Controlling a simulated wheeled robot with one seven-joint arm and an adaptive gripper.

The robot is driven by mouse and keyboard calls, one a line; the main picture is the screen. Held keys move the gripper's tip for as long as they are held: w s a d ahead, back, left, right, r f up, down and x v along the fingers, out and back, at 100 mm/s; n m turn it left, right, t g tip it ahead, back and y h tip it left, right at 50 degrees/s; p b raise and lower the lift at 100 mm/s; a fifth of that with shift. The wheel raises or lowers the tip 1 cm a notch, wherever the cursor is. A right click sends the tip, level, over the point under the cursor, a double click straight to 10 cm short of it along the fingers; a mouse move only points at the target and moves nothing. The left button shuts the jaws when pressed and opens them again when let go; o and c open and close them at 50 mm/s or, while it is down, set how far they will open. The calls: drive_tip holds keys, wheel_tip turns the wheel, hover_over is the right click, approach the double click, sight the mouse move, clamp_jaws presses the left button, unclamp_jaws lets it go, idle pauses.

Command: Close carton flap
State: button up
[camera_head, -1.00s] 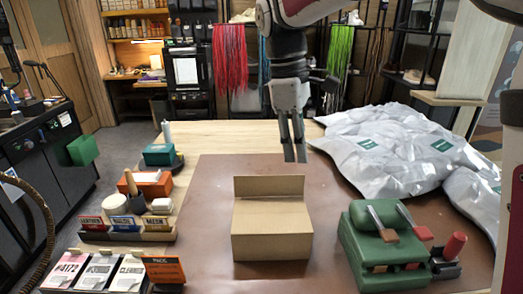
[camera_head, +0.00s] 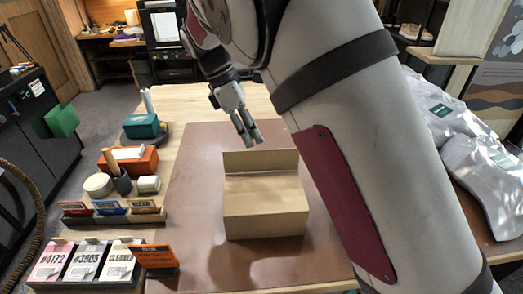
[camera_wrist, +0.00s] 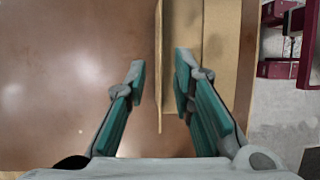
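A brown cardboard carton (camera_head: 265,212) sits on the brown mat, with its flap (camera_head: 262,161) standing up along the far edge. My gripper (camera_head: 247,134) is just above the flap's top edge in the head view, pointing down at a slant. In the wrist view my gripper (camera_wrist: 160,75) is open, with a gap between its teal-padded fingers. The flap (camera_wrist: 158,95) shows there nearly edge-on as a thin strip within that gap, touching neither finger that I can see. The carton body (camera_wrist: 216,45) lies to its right, partly hidden by the right finger.
Labelled cards (camera_head: 92,262), an orange box (camera_head: 128,160) and a green-topped item (camera_head: 141,127) line the table's left side. Silver bags (camera_head: 450,130) lie at the right. My arm covers the right middle. The mat (camera_head: 195,180) left of the carton is clear.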

sight(261, 153)
drive_tip(key=p+x, duration=0.1)
drive_tip(key=x, duration=0.5)
drive_tip(key=shift+d+f, duration=0.15)
drive_tip(key=shift+f, duration=0.15)
clamp_jaws()
